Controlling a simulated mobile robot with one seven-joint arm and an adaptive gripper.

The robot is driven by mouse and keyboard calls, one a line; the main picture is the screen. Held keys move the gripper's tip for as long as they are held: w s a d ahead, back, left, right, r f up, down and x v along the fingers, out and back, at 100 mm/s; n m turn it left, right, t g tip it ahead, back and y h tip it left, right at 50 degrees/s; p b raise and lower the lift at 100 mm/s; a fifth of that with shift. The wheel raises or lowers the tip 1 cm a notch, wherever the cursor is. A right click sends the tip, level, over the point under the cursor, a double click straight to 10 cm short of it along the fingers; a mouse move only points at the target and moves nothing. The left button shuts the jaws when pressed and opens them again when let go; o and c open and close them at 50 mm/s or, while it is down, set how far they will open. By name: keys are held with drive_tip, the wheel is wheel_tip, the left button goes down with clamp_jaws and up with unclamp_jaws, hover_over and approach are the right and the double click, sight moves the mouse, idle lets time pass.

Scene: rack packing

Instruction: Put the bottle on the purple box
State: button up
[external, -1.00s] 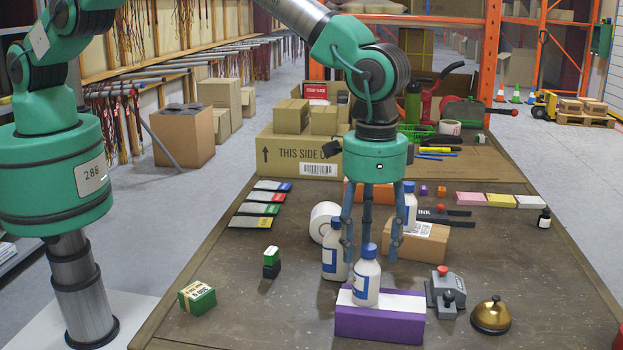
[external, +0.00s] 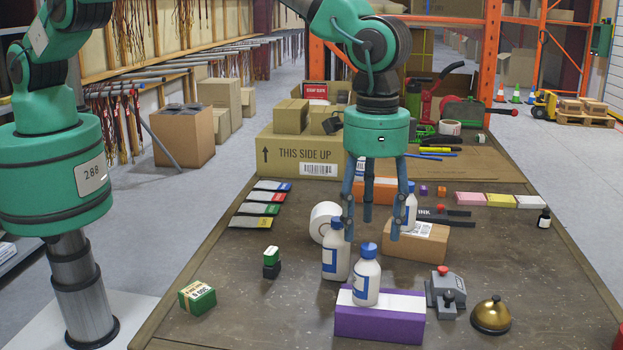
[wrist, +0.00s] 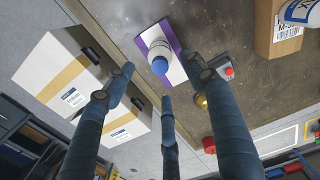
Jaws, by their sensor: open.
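A white bottle with a blue cap (external: 366,277) stands upright on the white top of the purple box (external: 378,325), towards its left end. In the wrist view the bottle's cap (wrist: 160,65) and the box (wrist: 151,38) show beyond my fingers. A second similar bottle (external: 336,255) stands on the table just behind and left of the box. A third bottle (external: 408,209) stands on the cardboard box (external: 415,243) further back. My gripper (external: 374,225) is open and empty above and behind the bottle on the purple box, its fingers spread and apart from it.
A grey device with a red button (external: 443,290) and a brass bell (external: 491,316) stand right of the purple box. A white roll (external: 324,221) is behind the second bottle.

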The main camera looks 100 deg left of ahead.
drive_tip(key=shift+r, duration=0.1)
drive_tip(key=s+a+r+t, duration=0.1)
drive_tip(key=s+a+r, duration=0.4)
drive_tip(key=r, duration=0.5)
drive_tip(key=s+a+r, duration=0.4)
drive_tip(key=a+r, duration=0.1)
drive_tip(key=r, duration=0.4)
drive_tip(key=s+a+r+t, duration=0.1)
drive_tip(key=s+a+r, duration=0.35)
drive_tip(key=r, duration=0.55)
drive_tip(key=s+a+r+m+t, duration=0.1)
drive_tip(key=s+a+r, duration=0.35)
drive_tip(key=s, duration=0.35)
drive_tip(key=s+a+r, duration=0.4)
drive_tip(key=s+r, duration=0.1)
drive_tip(key=s, duration=0.3)
drive_tip(key=s+a+t, duration=0.1)
drive_tip(key=s+a, duration=0.1)
drive_tip(key=s, duration=0.8)
drive_tip(key=s+a+f, duration=0.1)
drive_tip(key=s+a, duration=0.2)
drive_tip(key=s, duration=0.6)
drive_tip(key=s+a+f+t, duration=0.1)
drive_tip(key=s+a, duration=0.1)
drive_tip(key=s, duration=0.8)
drive_tip(key=shift+s+a+f+m+t, duration=0.25)
drive_tip(key=shift+s+m+t, duration=0.05)
drive_tip(key=shift+s+m, duration=0.1)
drive_tip(key=shift+f, duration=0.1)
